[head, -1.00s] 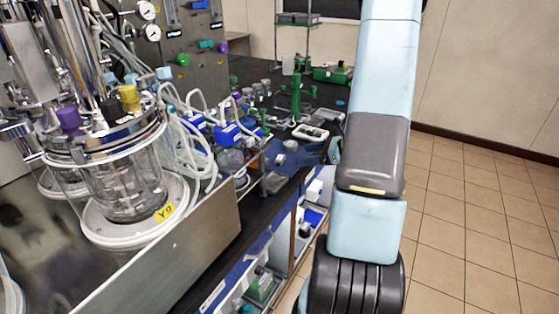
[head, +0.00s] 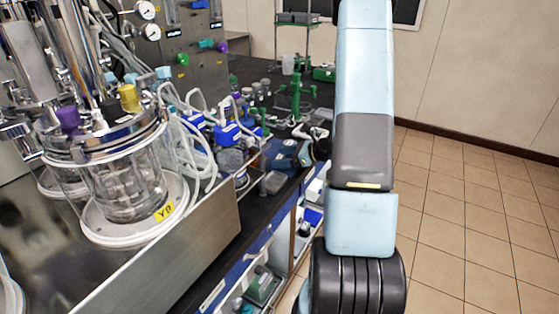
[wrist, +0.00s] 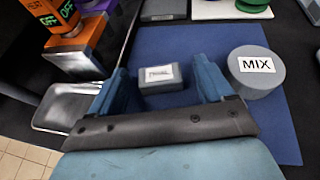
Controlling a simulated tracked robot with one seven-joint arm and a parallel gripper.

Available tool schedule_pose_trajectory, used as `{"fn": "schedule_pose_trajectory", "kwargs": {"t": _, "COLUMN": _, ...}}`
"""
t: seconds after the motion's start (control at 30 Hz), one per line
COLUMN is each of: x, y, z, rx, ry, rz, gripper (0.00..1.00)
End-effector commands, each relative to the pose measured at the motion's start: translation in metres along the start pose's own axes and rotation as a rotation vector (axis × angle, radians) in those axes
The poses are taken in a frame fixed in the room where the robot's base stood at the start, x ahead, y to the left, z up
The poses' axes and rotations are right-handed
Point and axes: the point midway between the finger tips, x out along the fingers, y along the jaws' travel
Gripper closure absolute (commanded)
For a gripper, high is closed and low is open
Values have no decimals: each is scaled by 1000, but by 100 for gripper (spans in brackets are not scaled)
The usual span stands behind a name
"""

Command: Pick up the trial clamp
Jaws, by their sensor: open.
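In the wrist view, a small grey block (wrist: 160,78) with a white label lies on a dark blue mat (wrist: 275,112). Its print is too small to read; it may be the trial clamp, but I cannot tell for sure. My gripper (wrist: 160,66) is open, with one blue finger to the left of this block and one to its right. The gripper body hides the near part of the mat. In the head view, my gripper (head: 287,155) is over the bench, left of my arm; the block cannot be made out there.
A grey round piece marked MIX (wrist: 257,71) sits close to the right finger. A second grey block (wrist: 163,9) lies beyond. On the left are a metal tray (wrist: 72,106) and an orange device (wrist: 82,45). A glass bioreactor vessel (head: 128,184) stands left in the head view.

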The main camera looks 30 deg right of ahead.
Motion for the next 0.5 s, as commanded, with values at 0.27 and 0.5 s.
{"fn": "schedule_pose_trajectory", "kwargs": {"t": 0.27, "x": 0, "y": 0, "z": 0, "rx": 0, "ry": 0, "rz": 0, "gripper": 30}}
{"fn": "schedule_pose_trajectory", "kwargs": {"t": 0.5, "x": 0, "y": 0, "z": 0, "rx": 0, "ry": 0, "rz": 1, "gripper": 53}}
